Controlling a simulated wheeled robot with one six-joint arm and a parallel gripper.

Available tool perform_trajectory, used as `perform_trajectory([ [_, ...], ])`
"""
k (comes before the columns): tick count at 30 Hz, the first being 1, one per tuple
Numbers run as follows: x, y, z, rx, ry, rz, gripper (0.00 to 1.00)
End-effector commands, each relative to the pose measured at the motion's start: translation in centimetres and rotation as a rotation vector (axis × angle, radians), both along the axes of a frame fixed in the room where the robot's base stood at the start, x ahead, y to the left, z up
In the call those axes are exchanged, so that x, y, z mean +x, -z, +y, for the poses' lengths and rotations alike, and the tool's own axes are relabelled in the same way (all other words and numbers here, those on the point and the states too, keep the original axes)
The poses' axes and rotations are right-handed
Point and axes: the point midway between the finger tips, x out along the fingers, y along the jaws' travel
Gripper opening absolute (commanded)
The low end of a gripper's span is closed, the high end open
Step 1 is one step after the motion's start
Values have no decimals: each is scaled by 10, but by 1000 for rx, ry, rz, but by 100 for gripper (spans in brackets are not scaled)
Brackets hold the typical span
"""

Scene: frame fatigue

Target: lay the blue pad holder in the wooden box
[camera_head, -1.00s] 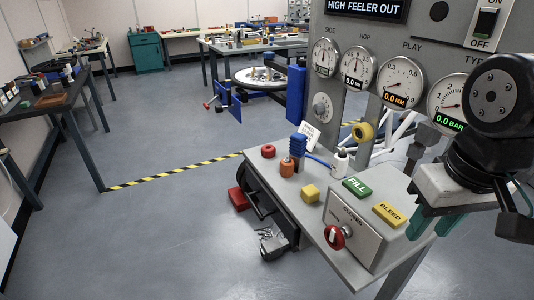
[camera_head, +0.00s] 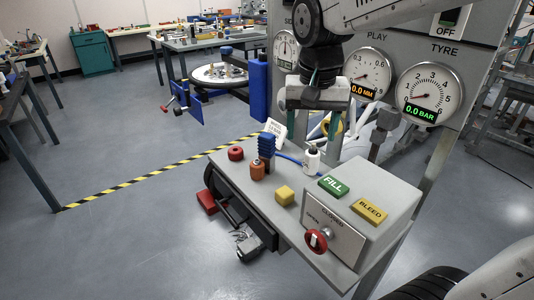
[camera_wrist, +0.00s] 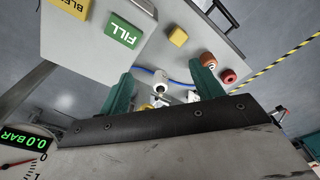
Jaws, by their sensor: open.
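A blue ribbed block (camera_head: 266,146), which may be the blue pad holder, stands upright by the orange knob on the grey bench top. In the wrist view I cannot make it out clearly. My gripper (camera_head: 319,113) is open and empty above the back of the bench top, right of the blue block and higher than it. In the wrist view its two green fingers (camera_wrist: 165,88) are spread, with the white bottle seen in the gap beyond them. I cannot pick out the wooden box in the current views.
On the bench top (camera_head: 232,168) stand a red ring (camera_head: 236,153), an orange knob (camera_head: 257,171), a yellow block (camera_head: 284,196) and a white bottle (camera_head: 312,158). A control box (camera_head: 374,213) fills the right end. The gauge panel (camera_head: 398,62) rises behind. Open floor lies left.

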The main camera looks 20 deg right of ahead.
Motion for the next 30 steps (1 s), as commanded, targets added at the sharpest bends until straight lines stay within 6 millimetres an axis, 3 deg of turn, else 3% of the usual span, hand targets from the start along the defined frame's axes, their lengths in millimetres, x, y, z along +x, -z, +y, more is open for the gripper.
perform_trajectory([
  [1,29,7,3,-2,50,8,65],
  [6,113,33,15,-5,233,3,65],
  [12,180,70,26,-5,390,-8,65],
  [18,206,90,30,-5,454,-14,65],
  [30,208,138,22,-5,461,-12,65],
])
